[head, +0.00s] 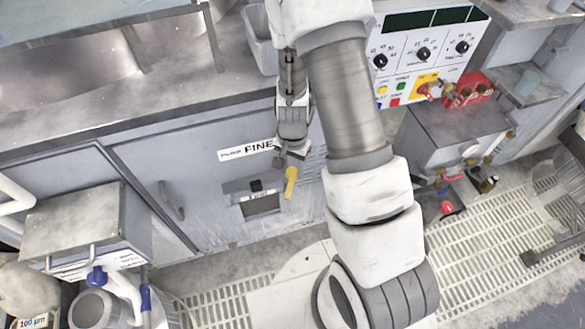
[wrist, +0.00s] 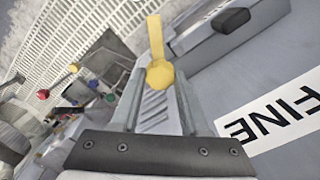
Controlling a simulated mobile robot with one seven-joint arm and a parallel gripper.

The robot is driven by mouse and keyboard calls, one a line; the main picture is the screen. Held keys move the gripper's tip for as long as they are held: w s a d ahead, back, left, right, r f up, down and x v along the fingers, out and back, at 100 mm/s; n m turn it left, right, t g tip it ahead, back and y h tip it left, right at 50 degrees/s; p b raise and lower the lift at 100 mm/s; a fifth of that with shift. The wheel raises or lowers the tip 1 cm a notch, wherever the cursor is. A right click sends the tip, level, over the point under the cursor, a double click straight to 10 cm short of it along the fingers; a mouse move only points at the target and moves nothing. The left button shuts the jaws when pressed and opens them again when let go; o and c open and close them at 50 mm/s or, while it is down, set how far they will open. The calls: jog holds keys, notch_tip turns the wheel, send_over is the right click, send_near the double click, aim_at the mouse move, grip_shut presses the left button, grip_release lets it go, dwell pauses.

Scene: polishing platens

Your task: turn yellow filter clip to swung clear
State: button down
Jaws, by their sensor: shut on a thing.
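The yellow filter clip (head: 290,183) is on the grey cabinet front, just right of a small filter drawer (head: 236,188). Its arm points down and slightly left in the head view. In the wrist view the clip's arm (wrist: 155,35) points away from my gripper, and its rounded hub (wrist: 160,73) sits between the fingertips. My gripper (head: 290,160) reaches down from above and is shut on the clip's hub end. The fingers partly hide the hub in the head view.
A black knob (wrist: 231,20) stands on the drawer front beside the clip. A FINE label (head: 246,150) is just above. A steel counter (head: 130,115) overhangs the cabinet. A control panel (head: 425,50) and a grey box (head: 450,125) stand to the right.

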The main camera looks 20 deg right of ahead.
aim_at(292, 171)
jog(key=n+b, duration=0.1)
jog(key=n, duration=0.5)
dwell(0.6)
jog(key=shift+c, duration=2.1)
grip_release()
jog(key=shift+r, duration=0.1)
notch_tip(292, 171, up, 17)
jog(key=p, duration=0.4)
jog(key=shift+r, duration=0.15)
